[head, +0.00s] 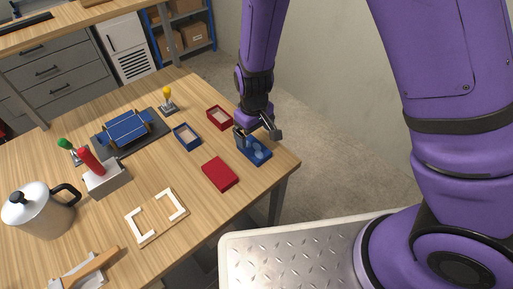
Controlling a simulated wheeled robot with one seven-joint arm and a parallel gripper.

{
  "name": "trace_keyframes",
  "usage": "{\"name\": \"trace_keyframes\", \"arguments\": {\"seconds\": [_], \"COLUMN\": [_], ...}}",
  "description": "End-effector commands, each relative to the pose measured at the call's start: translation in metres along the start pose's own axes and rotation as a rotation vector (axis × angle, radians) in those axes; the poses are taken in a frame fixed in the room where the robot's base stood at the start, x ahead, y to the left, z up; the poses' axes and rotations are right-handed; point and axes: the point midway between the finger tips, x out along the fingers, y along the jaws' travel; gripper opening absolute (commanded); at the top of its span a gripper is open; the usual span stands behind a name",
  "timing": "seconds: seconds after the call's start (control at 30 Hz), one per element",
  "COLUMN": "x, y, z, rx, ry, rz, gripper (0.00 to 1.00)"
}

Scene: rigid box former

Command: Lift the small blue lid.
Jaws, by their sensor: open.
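The small blue lid (261,157) lies on the wooden table near its right corner. My gripper (256,140) is open directly above it, pointing down, with its fingers apart. The gripper and wrist hide part of the lid's far side. I cannot tell whether the fingers touch the lid. A small open blue box (187,137) with a pale inside stands to the left of the lid, apart from it.
A red lid (220,174) lies just left of the blue lid, and an open red box (219,118) stands behind. A blue piece on a dark base (128,128), a white frame (155,215) and a kettle (40,212) are further left.

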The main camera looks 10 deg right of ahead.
Motion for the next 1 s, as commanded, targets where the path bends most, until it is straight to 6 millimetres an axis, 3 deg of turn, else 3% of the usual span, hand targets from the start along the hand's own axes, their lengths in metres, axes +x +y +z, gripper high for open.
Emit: {"name": "trace_keyframes", "arguments": {"seconds": [0.27, 0.6, 0.93, 1.0], "x": [0.019, 0.060, 0.065, 0.065], "y": [0.000, 0.001, 0.000, 0.000], "z": [0.000, 0.000, -0.001, -0.001], "rx": [0.001, 0.001, 0.000, 0.000], "ry": [-0.002, -0.001, 0.001, 0.001], "rz": [0.000, -0.001, -0.001, -0.001], "gripper": [0.94, 0.94, 0.94, 0.80]}}
